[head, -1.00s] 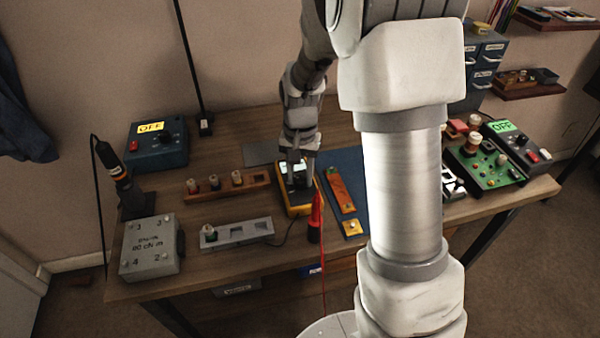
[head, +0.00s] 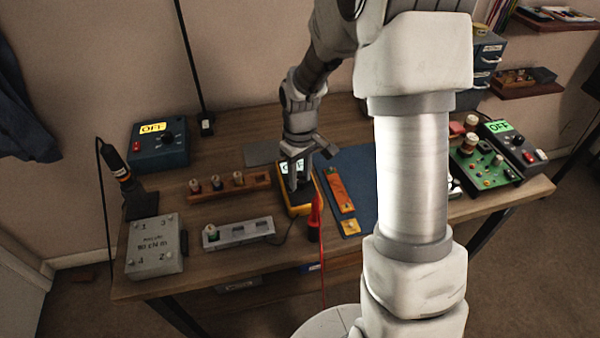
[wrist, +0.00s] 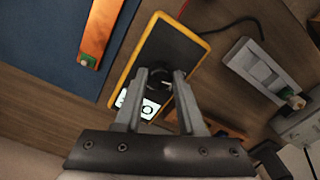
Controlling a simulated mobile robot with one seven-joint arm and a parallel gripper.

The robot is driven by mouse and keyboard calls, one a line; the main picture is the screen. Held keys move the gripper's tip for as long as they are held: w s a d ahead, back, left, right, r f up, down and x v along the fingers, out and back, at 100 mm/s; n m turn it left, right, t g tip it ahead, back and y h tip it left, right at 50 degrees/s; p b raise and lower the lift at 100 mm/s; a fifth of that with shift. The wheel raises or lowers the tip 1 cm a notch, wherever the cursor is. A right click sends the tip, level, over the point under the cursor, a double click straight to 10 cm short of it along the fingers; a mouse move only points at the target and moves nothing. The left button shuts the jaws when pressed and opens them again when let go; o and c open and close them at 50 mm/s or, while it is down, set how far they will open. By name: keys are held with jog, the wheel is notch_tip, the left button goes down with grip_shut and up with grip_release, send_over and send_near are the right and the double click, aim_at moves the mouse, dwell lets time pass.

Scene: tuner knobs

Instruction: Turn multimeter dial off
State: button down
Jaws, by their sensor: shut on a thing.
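The multimeter (head: 303,210) is yellow-edged with a dark face and lies on the workbench, left of the blue mat. In the wrist view the multimeter (wrist: 165,45) shows its black round dial (wrist: 161,80) near the middle. My gripper (wrist: 162,74) is over the meter face, its two fingers on either side of the dial and shut on it. In the head view my gripper (head: 293,187) points down onto the meter and hides the dial. The lit white display (wrist: 148,108) is partly covered by a finger, so its text is not fully readable.
A red probe (head: 314,215) stands close to the meter's right side. An orange strip (head: 340,190) lies on the blue mat (head: 362,170). A grey slotted block (head: 240,232) and a wooden knob rack (head: 215,188) lie to the left. A blue OFF box (head: 160,155) stands back left.

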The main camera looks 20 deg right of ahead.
aim_at(300, 179)
jog(key=n+p, duration=0.1)
jog(key=n, duration=0.2)
jog(key=shift+n, duration=0.3)
dwell(0.3)
jog(key=c, duration=0.5)
grip_release()
notch_tip(300, 179, up, 18)
jog(key=p, duration=0.3)
jog(key=shift+f, duration=0.25)
jog(key=s+r+m+t+p, duration=0.1)
jog(key=s+r+m, duration=0.3)
jog(key=s, duration=0.6)
jog(key=s+r+m+t+p, duration=0.1)
jog(key=s+r+m+t, duration=0.3)
jog(key=s+r, duration=0.3)
jog(key=s, duration=0.3)
jog(key=shift+s+r+m+t, duration=0.2)
jog(key=shift+s+m+t, duration=0.1)
jog(key=shift+m, duration=0.1)
